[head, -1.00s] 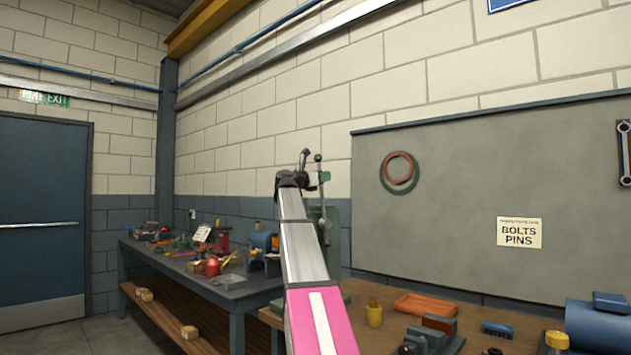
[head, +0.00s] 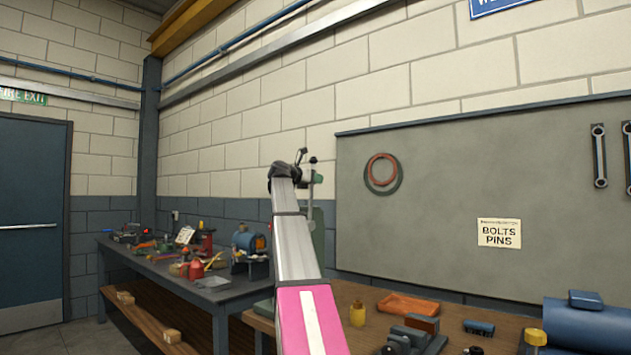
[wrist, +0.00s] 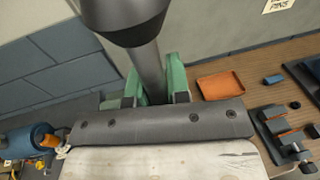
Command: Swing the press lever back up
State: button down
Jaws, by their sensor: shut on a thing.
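My gripper (wrist: 155,92) is shut on the press lever (wrist: 148,66), a grey metal rod that runs up between its two green-sided fingers in the wrist view. A dark, wide end piece (wrist: 118,16) sits on the rod at the top of that view. In the head view my gripper (head: 300,166) is raised, high in front of the wall. The green press (head: 329,228) stands behind my arm, which hides most of it. The lower end of the lever and its pivot are hidden.
A wooden bench (head: 350,345) holds an orange tray (head: 407,304), a yellow-topped pot (head: 357,313), a grey vise-like block (head: 415,332) and a blue cylinder (head: 590,326). A second bench (head: 222,296) with tools stands at left. A grey board (head: 440,220) hangs behind.

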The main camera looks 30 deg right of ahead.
jog(key=c, duration=1.1)
grip_release()
jog(key=shift+d, duration=0.1)
jog(key=v, duration=1)
jog(key=shift+a, duration=0.4)
jog(key=shift+s+a, duration=0.1)
